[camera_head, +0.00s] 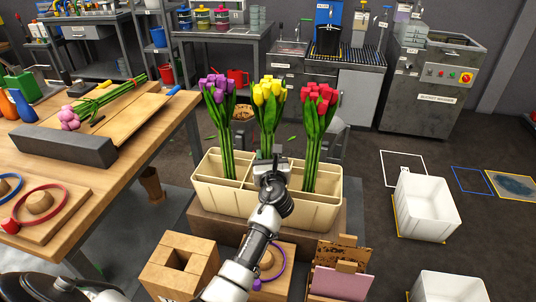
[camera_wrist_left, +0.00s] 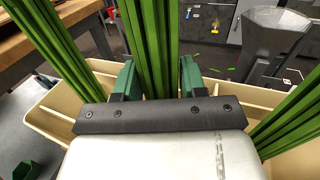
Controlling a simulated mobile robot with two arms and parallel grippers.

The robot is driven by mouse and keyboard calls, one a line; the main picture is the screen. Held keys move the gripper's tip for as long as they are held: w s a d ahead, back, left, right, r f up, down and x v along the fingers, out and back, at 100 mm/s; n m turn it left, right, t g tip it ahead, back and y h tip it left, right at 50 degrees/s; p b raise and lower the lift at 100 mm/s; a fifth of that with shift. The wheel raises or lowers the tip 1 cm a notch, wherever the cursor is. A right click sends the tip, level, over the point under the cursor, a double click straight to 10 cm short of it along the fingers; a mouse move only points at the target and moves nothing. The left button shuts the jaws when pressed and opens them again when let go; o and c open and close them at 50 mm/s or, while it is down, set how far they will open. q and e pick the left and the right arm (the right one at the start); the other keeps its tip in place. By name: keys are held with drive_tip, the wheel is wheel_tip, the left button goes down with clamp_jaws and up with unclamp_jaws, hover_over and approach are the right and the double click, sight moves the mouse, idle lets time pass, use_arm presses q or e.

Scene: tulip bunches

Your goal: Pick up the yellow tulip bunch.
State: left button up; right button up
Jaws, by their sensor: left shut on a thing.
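The yellow tulip bunch (camera_head: 268,92) stands upright in the middle of the cream divided box (camera_head: 325,212), between a purple bunch (camera_head: 217,84) on the left and a red bunch (camera_head: 318,95) on the right. My left gripper (camera_head: 268,165) reaches in from the front at the middle bunch's stems. In the left wrist view the gripper (camera_wrist_left: 158,82) has its green fingers on both sides of the green stems (camera_wrist_left: 150,45) and is shut on them. The stems' lower ends are hidden behind the gripper and box wall. My right gripper is not in view.
The box stands on a brown support (camera_head: 215,225). A wooden table (camera_head: 150,130) with a pink bunch (camera_head: 70,118) is at the left. A white bin (camera_head: 425,205) is on the floor at the right. Wooden blocks (camera_head: 180,265) stand in front.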

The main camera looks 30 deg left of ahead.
sight(269, 132)
use_arm(q)
wheel_tip(269, 132, up, 3)
drive_tip(key=shift+r+p, duration=0.1)
drive_tip(key=shift+p, duration=0.5)
wheel_tip(269, 132, up, 7)
drive_tip(key=shift+f+p, duration=0.1)
drive_tip(key=shift+p, duration=1.1)
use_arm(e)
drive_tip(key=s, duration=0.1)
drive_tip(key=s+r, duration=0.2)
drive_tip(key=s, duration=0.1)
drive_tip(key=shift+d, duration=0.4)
use_arm(q)
wheel_tip(269, 132, up, 7)
drive_tip(key=p, duration=0.9)
drive_tip(key=shift+r, duration=0.2)
drive_tip(key=shift+f, duration=0.15)
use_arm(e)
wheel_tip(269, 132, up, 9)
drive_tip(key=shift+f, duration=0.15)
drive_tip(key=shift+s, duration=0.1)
